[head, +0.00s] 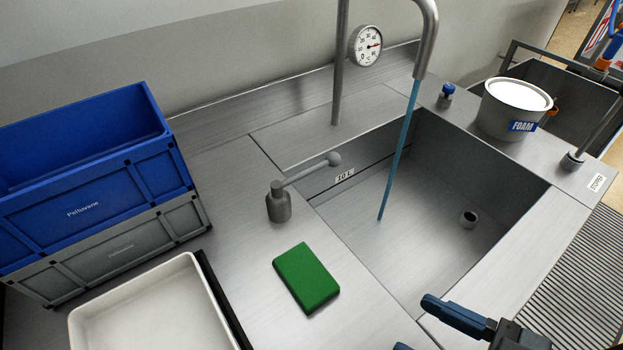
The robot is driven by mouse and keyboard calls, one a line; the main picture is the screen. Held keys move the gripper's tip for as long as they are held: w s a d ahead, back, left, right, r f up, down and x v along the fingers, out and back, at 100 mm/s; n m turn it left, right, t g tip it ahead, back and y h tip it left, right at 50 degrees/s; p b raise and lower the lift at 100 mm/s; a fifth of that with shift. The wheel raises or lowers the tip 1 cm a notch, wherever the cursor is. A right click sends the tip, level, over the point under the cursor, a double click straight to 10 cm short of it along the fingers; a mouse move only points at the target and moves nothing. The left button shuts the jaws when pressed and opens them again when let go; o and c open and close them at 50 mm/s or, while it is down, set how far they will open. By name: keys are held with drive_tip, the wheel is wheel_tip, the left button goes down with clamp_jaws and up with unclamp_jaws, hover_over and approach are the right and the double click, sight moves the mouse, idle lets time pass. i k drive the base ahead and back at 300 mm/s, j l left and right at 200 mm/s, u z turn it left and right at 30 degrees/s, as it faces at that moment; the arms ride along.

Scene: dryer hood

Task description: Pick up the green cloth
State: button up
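The green cloth (306,277) is a folded, flat block. It lies on the steel counter (377,316) to the left of the sink basin, in front of the grey lever tap. My gripper (416,324) shows at the bottom edge, to the right of the cloth and apart from it. Its two dark blue fingers are spread with nothing visible between them. One finger is mostly cut off by the picture's edge.
Blue water runs from the spout (428,40) into the sink (390,240). The lever tap (279,203) stands behind the cloth. A white tray (150,310) and stacked blue and grey crates (90,190) are left. A FOAM tub (513,110) is back right.

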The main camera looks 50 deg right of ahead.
sight(308, 279)
drive_tip(key=k+j, duration=0.3)
drive_tip(key=j, duration=0.15)
drive_tip(key=k+j, duration=0.35)
